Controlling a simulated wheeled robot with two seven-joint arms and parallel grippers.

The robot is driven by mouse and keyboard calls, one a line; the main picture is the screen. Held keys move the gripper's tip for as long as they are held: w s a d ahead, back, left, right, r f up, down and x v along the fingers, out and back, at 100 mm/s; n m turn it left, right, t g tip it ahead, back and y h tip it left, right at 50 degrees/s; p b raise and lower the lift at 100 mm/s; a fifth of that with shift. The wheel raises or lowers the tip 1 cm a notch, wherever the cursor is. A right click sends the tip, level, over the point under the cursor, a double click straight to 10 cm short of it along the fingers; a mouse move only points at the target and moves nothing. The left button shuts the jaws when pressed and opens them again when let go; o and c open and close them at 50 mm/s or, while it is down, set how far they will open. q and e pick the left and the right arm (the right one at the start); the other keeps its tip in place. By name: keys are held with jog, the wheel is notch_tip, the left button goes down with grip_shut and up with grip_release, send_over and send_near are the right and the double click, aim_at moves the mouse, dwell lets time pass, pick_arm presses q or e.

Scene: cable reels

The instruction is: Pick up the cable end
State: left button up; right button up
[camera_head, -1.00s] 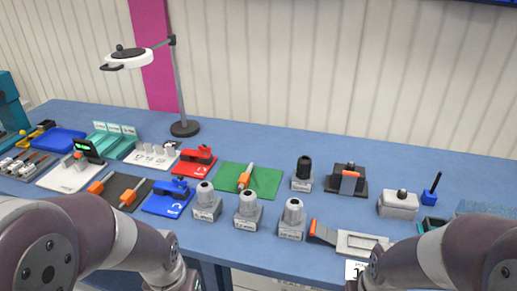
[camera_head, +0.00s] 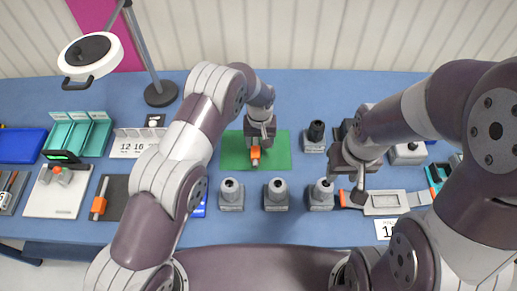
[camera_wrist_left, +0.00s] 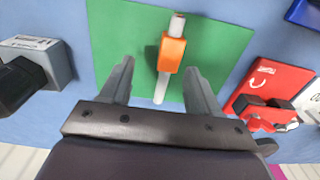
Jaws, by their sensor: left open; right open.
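What looks like the cable end, a thin white rod with an orange block (camera_wrist_left: 172,54) around it, lies on a green mat (camera_wrist_left: 115,28). In the head view, the orange block (camera_head: 255,154) shows just below my left gripper (camera_head: 258,142); part of the rod is hidden. In the left wrist view, my left gripper (camera_wrist_left: 160,72) is open, with its fingers on either side of the rod and nothing held. I cannot tell the exact height above the mat. My right gripper (camera_head: 358,193) is open and empty over the table, near a grey strip tool with a frame (camera_head: 385,202).
Several grey blocks with round sockets, including one (camera_head: 276,194), stand in front of the green mat. A red device (camera_wrist_left: 268,82) is beside the mat. A lamp (camera_head: 92,52) stands at the back left. Blue table (camera_head: 290,90) behind the mat is clear.

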aim_at(255, 150)
pick_arm(q)
jog(key=f, duration=0.1)
jog(key=a+f+p, duration=0.1)
jog(key=f+p, duration=0.1)
jog(key=f, duration=0.1)
jog(key=shift+w+a, duration=0.15)
jog(key=shift+a, duration=0.25)
jog(key=shift+f, duration=0.15)
jog(key=shift+d, duration=0.2)
jog(key=shift+c, duration=0.3)
jog(key=c, duration=1)
jog(key=shift+a, duration=0.1)
grip_shut()
pick_arm(e)
jog(key=r, duration=0.1)
jog(key=a+r, duration=0.1)
jog(key=r, duration=0.1)
jog(key=shift+a, duration=0.25)
